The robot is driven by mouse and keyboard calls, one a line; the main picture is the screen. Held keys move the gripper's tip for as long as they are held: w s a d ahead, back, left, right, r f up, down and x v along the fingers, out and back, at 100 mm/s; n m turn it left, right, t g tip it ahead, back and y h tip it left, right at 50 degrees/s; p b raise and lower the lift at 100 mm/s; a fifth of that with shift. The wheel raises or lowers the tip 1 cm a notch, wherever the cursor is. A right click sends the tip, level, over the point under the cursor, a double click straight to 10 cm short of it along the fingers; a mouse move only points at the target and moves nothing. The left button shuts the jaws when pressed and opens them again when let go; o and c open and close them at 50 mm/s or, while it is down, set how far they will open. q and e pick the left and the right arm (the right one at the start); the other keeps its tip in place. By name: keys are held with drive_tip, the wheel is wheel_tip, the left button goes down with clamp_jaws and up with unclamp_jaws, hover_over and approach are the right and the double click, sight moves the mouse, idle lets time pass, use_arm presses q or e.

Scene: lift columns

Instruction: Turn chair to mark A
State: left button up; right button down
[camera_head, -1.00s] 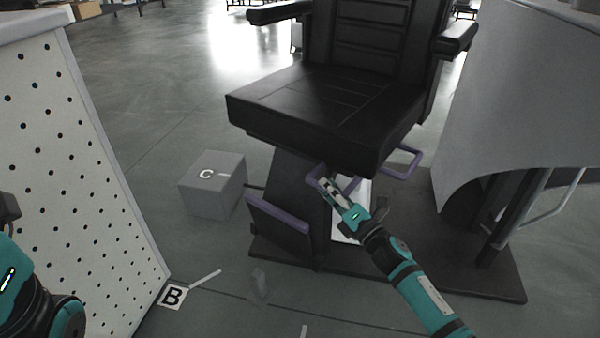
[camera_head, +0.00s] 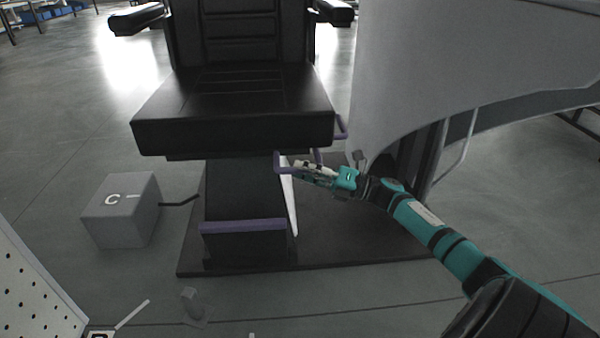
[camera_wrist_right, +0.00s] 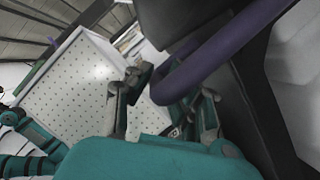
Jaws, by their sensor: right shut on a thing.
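The black padded chair (camera_head: 235,110) stands at upper centre in the head view, its seat front facing me. A purple footrest bar (camera_head: 243,226) crosses its pedestal. A purple loop handle (camera_head: 278,163) sticks out under the seat's right side. My right gripper (camera_head: 300,167) is shut on this handle. In the right wrist view, the handle (camera_wrist_right: 205,60) runs between the fingers (camera_wrist_right: 165,105). Only the edge of the B mark (camera_head: 100,334) shows at lower left. Mark A is not visible. My left gripper is not in view.
A grey box marked C (camera_head: 120,210) stands left of the chair's dark base plate (camera_head: 350,225). A large curved grey panel (camera_head: 450,75) stands close on the right. A white perforated panel (camera_head: 35,295) is at lower left.

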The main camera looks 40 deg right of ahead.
drive_tip(key=shift+d, duration=0.25)
drive_tip(key=c, duration=1.2)
unclamp_jaws()
drive_tip(key=shift+d, duration=0.15)
drive_tip(key=shift+c, duration=0.2)
drive_tip(key=shift+s, duration=0.1)
drive_tip(key=shift+s+d+f, duration=0.15)
drive_tip(key=shift+s+d, duration=0.05)
drive_tip(key=shift+s, duration=0.1)
drive_tip(key=v, duration=1.1)
drive_tip(key=shift+a, duration=0.1)
